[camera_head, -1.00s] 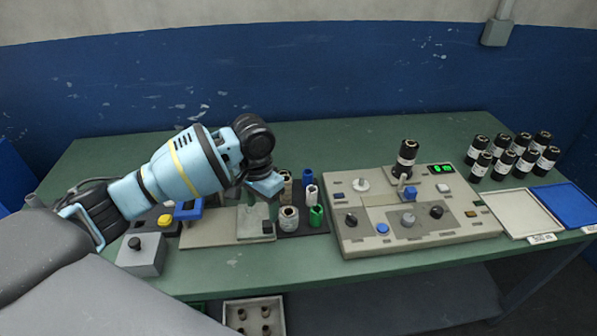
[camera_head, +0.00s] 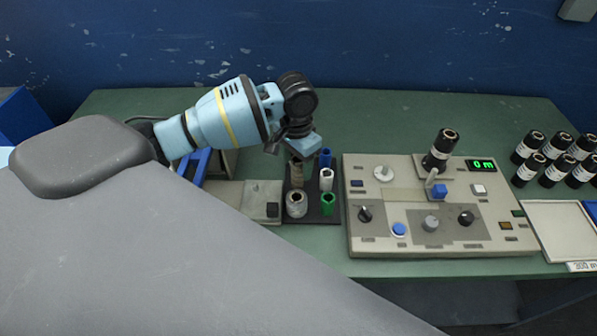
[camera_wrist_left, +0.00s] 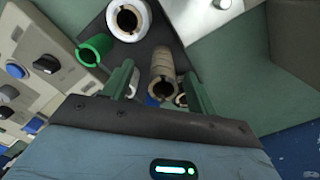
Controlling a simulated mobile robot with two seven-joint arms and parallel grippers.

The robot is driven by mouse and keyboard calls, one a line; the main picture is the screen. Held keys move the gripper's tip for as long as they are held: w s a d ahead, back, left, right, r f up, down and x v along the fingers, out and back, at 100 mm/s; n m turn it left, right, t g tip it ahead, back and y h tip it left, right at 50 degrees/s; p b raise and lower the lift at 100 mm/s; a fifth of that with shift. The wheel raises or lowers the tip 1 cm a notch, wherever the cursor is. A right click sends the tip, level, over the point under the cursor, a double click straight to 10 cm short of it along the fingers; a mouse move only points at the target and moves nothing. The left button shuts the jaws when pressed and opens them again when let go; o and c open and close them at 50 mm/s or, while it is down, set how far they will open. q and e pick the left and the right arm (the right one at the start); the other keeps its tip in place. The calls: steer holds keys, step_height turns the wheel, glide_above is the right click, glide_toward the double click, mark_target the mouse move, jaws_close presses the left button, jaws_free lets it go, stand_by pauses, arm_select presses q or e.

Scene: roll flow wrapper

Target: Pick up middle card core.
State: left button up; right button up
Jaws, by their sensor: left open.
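A brown card core (camera_head: 295,175) stands upright in the dark tray (camera_head: 312,214), behind a wider grey-white roll (camera_head: 296,205). My left gripper (camera_head: 302,156) is above the back of this tray; its fingers are mostly hidden in the head view. In the left wrist view, its green fingers (camera_wrist_left: 158,88) are open, with the brown core (camera_wrist_left: 163,68) between them in the picture. I cannot tell if they touch it. A blue core (camera_head: 325,157), a white core (camera_head: 326,180) and a green core (camera_head: 328,204) stand to the right. My right gripper is out of view.
A control panel (camera_head: 375,240) with knobs, buttons and an upright black roll (camera_head: 441,150) stands right of the tray. Several black rolls (camera_head: 528,147) and a pale tray (camera_head: 560,228) are farther right. A grey plate (camera_head: 232,205) lies to the left. The green bench behind is clear.

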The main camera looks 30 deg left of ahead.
mark_target(298, 172)
arm_select(q)
steer(key=shift+w+a+f, duration=0.1)
steer(key=shift+w+f, duration=0.05)
steer(key=shift+f, duration=0.7)
steer(key=shift+w+a+f, duration=0.1)
steer(key=shift+w+f, duration=0.05)
steer(key=shift+f, duration=0.75)
steer(key=shift+w+f, duration=0.15)
steer(key=shift+f, duration=0.7)
steer(key=c, duration=1.1)
steer(key=shift+o, duration=0.2)
steer(key=shift+r, duration=0.1)
step_height(298, 172, up, 10)
steer(key=shift+f, duration=0.1)
